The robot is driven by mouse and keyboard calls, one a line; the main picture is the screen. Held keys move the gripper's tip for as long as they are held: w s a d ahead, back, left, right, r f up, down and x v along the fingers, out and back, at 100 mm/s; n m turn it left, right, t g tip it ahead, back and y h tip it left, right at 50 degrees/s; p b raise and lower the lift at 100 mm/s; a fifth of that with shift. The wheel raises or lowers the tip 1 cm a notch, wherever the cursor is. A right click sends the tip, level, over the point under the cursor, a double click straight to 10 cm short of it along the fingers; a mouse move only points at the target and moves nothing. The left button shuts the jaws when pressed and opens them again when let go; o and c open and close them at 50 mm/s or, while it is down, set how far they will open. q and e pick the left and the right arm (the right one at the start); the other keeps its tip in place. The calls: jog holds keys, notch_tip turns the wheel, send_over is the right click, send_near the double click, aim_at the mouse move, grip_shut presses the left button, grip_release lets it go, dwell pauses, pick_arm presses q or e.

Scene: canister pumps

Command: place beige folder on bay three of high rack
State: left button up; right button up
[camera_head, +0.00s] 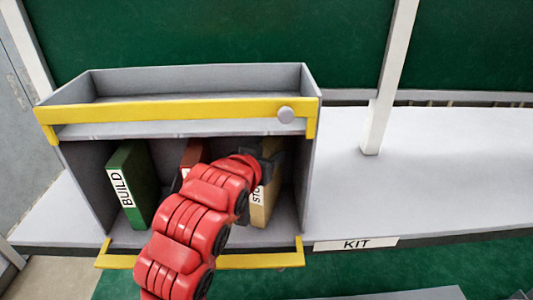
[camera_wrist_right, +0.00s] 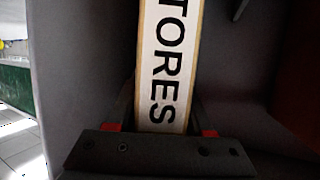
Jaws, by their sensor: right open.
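The beige folder (camera_head: 266,206) stands upright at the right side inside a grey open-fronted cabinet (camera_head: 310,150). Its white spine with the black word "STORES" (camera_wrist_right: 172,55) fills the middle of the right wrist view. My right gripper (camera_head: 266,160) reaches into the cabinet at the folder. In the wrist view its open fingers (camera_wrist_right: 166,118) lie on both sides of the folder's spine; whether they touch it I cannot tell. My red right arm hides part of the folder. My left gripper is out of view. No bay number is readable.
A green folder marked "BUILD" (camera_head: 137,185) stands at the left in the cabinet. A red folder (camera_head: 194,152) is partly hidden behind my arm. A yellow bar (camera_head: 180,109) crosses the cabinet top. The shelf right of it, above the "KIT" label (camera_head: 356,244), is clear; a white post (camera_head: 385,95) rises there.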

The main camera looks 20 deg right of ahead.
jog(key=shift+o, duration=1.4)
jog(key=shift+w+d, duration=0.1)
jog(key=shift+w, duration=0.1)
jog(key=shift+s+a+r, duration=0.15)
jog(key=shift+s+a, duration=0.1)
jog(key=shift+s, duration=0.1)
jog(key=shift+r, duration=0.25)
jog(key=b+v, duration=0.6)
jog(key=v, duration=0.5)
jog(key=shift+s+a, duration=0.2)
jog(key=shift+s, duration=0.1)
